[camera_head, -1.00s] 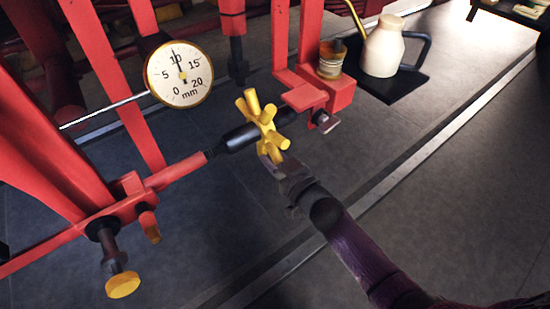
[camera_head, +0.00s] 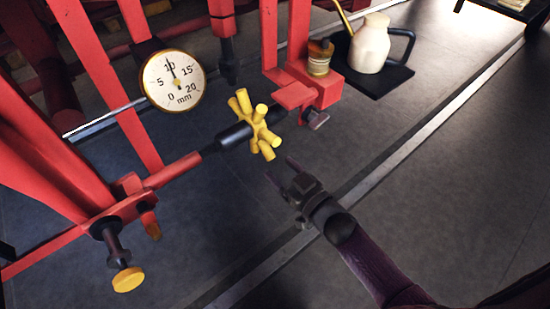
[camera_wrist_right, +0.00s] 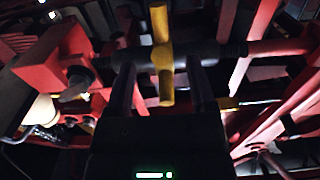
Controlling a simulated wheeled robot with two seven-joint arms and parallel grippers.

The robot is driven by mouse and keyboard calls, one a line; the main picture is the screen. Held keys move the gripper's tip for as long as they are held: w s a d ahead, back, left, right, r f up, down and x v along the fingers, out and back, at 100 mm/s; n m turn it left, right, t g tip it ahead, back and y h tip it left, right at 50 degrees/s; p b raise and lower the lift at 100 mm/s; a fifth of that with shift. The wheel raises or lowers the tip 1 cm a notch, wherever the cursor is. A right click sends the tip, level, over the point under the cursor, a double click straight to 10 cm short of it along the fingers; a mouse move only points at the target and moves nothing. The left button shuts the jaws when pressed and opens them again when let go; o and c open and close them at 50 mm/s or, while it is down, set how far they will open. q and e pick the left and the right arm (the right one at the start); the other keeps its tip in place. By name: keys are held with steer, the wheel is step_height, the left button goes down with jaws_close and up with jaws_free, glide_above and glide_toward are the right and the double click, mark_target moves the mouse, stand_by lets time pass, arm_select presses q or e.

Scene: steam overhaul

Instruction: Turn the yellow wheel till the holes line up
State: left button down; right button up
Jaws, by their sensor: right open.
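The yellow wheel (camera_head: 256,124) is a hub with several stubby spokes on a dark shaft, between red frame parts. It also shows in the right wrist view (camera_wrist_right: 162,52), ahead of the fingers. My right gripper (camera_head: 281,170) is open and empty, just below and right of the wheel, apart from it in the head view. In the wrist view its two dark fingers (camera_wrist_right: 160,88) stand either side of the lower spoke's line. The round dial gauge (camera_head: 173,81), marked in mm, has its needle near 10. I cannot make out the holes. My left gripper is not in view.
A yellow-capped knob (camera_head: 128,279) hangs from the red frame (camera_head: 125,207) at lower left. A tin (camera_head: 320,60) stands on a red block, and a cream oil can (camera_head: 371,45) stands on a dark mat.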

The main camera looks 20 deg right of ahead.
mark_target(272, 140)
steer(key=r+p, duration=0.2)
steer(key=s+r+p, duration=0.1)
steer(key=r+p, duration=0.1)
steer(key=r, duration=0.1)
steer(key=s+r+p, duration=0.1)
steer(key=r+p, duration=0.1)
steer(key=shift+d+r, duration=0.35)
steer(key=shift+r, duration=0.1)
steer(key=x, duration=0.1)
steer(key=b+x, duration=0.1)
steer(key=x, duration=0.1)
steer(key=b+x, duration=0.1)
steer(key=x, duration=0.1)
steer(key=shift+f, duration=0.4)
steer(key=shift+w+a, duration=0.1)
steer(key=shift+w, duration=0.3)
steer(key=shift+r, duration=0.1)
steer(key=c, duration=0.9)
jaws_close()
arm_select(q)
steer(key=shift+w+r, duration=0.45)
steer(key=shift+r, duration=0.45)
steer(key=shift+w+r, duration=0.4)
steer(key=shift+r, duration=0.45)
